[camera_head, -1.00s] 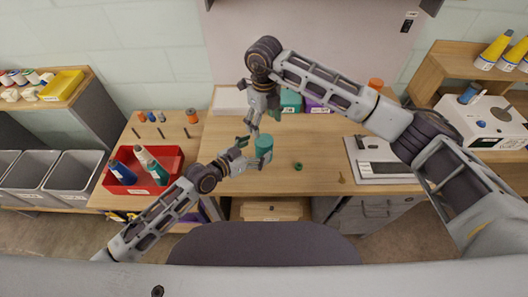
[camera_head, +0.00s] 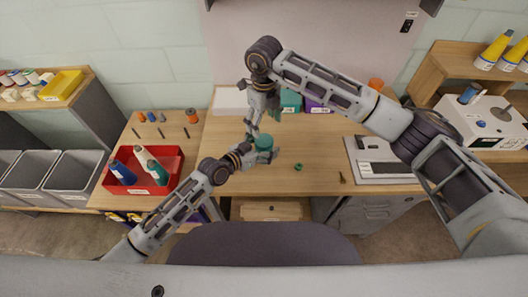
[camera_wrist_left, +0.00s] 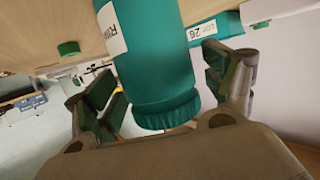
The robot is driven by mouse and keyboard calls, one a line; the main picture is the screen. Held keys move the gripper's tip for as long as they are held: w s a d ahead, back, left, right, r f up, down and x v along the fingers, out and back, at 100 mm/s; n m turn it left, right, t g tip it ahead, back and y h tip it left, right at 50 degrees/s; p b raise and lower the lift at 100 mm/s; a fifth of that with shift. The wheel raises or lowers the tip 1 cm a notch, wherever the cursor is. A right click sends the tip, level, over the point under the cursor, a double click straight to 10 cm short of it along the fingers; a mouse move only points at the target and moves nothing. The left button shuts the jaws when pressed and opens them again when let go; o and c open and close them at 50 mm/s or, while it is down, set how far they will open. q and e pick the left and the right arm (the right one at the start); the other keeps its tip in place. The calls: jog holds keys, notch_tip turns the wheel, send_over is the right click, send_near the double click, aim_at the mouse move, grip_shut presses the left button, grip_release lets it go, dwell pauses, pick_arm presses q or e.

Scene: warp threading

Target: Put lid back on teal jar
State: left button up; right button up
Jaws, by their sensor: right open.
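The teal jar (camera_head: 264,142) stands on the table near the middle. In the left wrist view the teal jar (camera_wrist_left: 150,45), with a white label, appears upside down. A wider ribbed teal band, which looks like the lid (camera_wrist_left: 168,108), sits at its top end; I cannot tell how tightly it fits. My left gripper (camera_head: 262,156) is at the jar's near side. In its wrist view its fingers stand on either side of the jar, with a visible gap on the right. My right gripper (camera_head: 253,128) is open, pointing down just behind and left of the jar's top.
A small green ring (camera_head: 298,167) lies right of the jar. A teal box (camera_head: 291,101) and a purple box (camera_head: 317,106) stand behind. A red bin (camera_head: 168,181) with bottles is at left. A grey tray (camera_head: 382,165) is at right.

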aim_at(264, 140)
pick_arm(q)
grip_shut()
dwell(0.3)
pick_arm(e)
jog(key=shift+f, duration=0.15)
dwell(0.7)
jog(key=shift+f, duration=3.9)
jog(key=c, duration=0.9)
jog(key=o, duration=1)
jog(key=shift+r, duration=0.1)
